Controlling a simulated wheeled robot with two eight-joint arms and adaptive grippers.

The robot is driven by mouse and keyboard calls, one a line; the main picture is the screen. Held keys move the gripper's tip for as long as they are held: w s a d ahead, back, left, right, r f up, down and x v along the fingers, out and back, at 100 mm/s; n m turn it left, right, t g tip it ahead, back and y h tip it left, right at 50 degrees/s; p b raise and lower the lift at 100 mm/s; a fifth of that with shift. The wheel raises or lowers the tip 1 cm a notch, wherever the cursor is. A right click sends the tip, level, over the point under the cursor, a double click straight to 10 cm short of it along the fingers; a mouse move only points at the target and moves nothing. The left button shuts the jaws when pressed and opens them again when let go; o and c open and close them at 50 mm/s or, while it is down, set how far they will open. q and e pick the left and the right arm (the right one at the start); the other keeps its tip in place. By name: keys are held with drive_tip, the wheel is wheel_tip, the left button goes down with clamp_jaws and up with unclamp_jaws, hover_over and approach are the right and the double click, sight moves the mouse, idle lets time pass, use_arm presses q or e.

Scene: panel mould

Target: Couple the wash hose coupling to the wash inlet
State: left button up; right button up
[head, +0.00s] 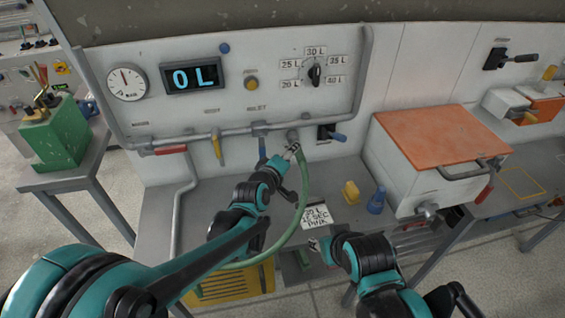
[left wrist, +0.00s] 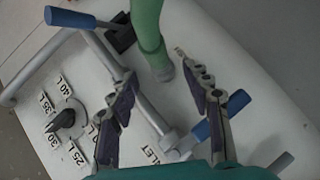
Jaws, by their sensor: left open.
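The green wash hose (head: 304,190) curves up to the panel. Its coupling end (head: 296,149) is at the grey wash inlet fitting (head: 292,135), below the dial. I cannot tell whether they are joined. In the left wrist view the green hose end (left wrist: 163,68) lies between and just beyond the fingertips, seemingly against the white panel; the inlet is hidden there. My left gripper (head: 287,168) is open around or just short of the hose end, and its two spread fingers show in the left wrist view (left wrist: 158,95). My right gripper (head: 317,245) is low, by the card; its fingers are too small to judge.
A grey pipe (head: 190,143) with red, yellow and blue handles runs along the panel. A blue-handled lever (head: 329,133) is right of the inlet. A handwritten card (head: 318,216), yellow block (head: 351,192) and blue cone (head: 377,202) are on the bench beside the orange-lidded box (head: 440,138).

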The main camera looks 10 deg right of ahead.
use_arm(q)
drive_tip(key=v, duration=0.8)
drive_tip(key=shift+s+a, duration=0.2)
drive_tip(key=shift+r, duration=0.1)
